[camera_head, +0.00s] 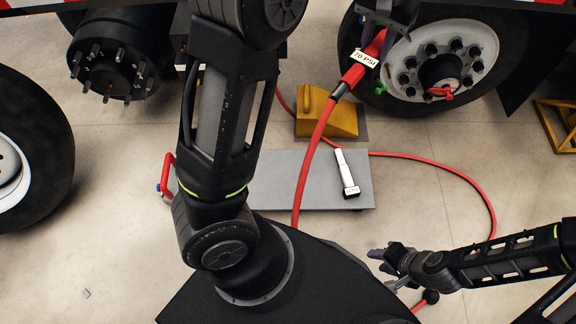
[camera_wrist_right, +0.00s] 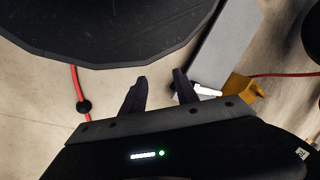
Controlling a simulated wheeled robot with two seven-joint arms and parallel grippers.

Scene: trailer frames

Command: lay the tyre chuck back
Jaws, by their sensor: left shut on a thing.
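The tyre chuck (camera_head: 353,75) is red with a white "70 PSI" label and a red hose running down from it. It is up beside the mounted wheel (camera_head: 480,40) at the top right of the head view. My left gripper (camera_head: 382,42) is shut on the chuck's upper end, which its fingers partly hide. A grey board (camera_head: 275,175) lies on the floor in the middle, with a white black-ended tool (camera_head: 346,172) on it. My right gripper (camera_head: 374,262) is low at the right, apart from the board. In the wrist view its fingers (camera_wrist_right: 160,80) are apart and empty.
A yellow wheel chock (camera_head: 335,118) stands behind the board. Red hose (camera_head: 470,180) curves over the floor at right. A red-handled thing (camera_head: 168,175) is at the board's left. A loose tyre (camera_head: 35,130) and bare hub (camera_head: 112,60) are at left. Floor at right is mostly clear.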

